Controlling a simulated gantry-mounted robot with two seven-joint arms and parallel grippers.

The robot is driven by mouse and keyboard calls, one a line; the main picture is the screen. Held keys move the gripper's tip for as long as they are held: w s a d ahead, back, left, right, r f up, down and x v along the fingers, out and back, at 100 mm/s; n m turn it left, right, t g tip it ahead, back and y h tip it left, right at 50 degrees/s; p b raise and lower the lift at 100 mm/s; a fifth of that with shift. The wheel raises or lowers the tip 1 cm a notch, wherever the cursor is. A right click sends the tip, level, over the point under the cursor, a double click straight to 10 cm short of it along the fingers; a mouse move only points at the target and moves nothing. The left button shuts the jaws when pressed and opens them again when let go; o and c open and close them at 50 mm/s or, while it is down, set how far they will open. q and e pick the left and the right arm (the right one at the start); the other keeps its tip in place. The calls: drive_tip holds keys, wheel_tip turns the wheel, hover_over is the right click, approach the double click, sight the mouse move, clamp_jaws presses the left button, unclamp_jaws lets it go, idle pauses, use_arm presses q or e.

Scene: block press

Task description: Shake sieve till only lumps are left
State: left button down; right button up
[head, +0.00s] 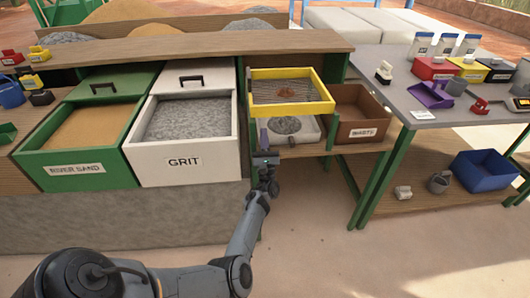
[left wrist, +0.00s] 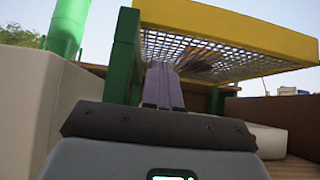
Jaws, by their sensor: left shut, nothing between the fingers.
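The sieve has a yellow frame (head: 326,106) and a wire mesh. It sits above a pale tray (head: 309,137) with a grey heap (head: 286,125) in it. Some brown material (head: 285,90) lies on the mesh; whether it is lumps alone I cannot tell. The left wrist view shows the sieve's yellow side (left wrist: 235,27) from below, with a brown mass (left wrist: 205,62) above the mesh. My left gripper (head: 264,128) is shut and empty, just in front of the sieve's near left corner. Its fingers (left wrist: 163,85) point up towards the mesh; contact is unclear. My right gripper is out of view.
A green-fronted river sand drawer (head: 75,170) and a white grit drawer (head: 184,160) stand open at left. A brown waste box (head: 362,131) is right of the tray. A grey table (head: 400,90) with scoops and bags is further right. A wooden shelf edge (head: 190,46) runs behind.

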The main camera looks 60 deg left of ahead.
sight(264, 106)
use_arm(q)
wheel_tip(264, 106, up, 4)
drive_tip(key=shift+r, duration=0.1)
idle(0.4)
wheel_tip(264, 106, up, 8)
drive_tip(key=m+t+p, duration=0.1)
drive_tip(key=p, duration=0.3)
drive_tip(key=m+t+h+p, duration=0.1)
drive_tip(key=m+t+p, duration=0.1)
drive_tip(key=p, duration=0.2)
drive_tip(key=shift+r+h, duration=0.25)
drive_tip(key=shift+h, duration=0.05)
drive_tip(key=shift+w+d+r+p, duration=0.15)
drive_tip(key=shift+r+p, duration=0.1)
drive_tip(key=shift+p, duration=0.05)
drive_tip(key=shift+f, duration=0.1)
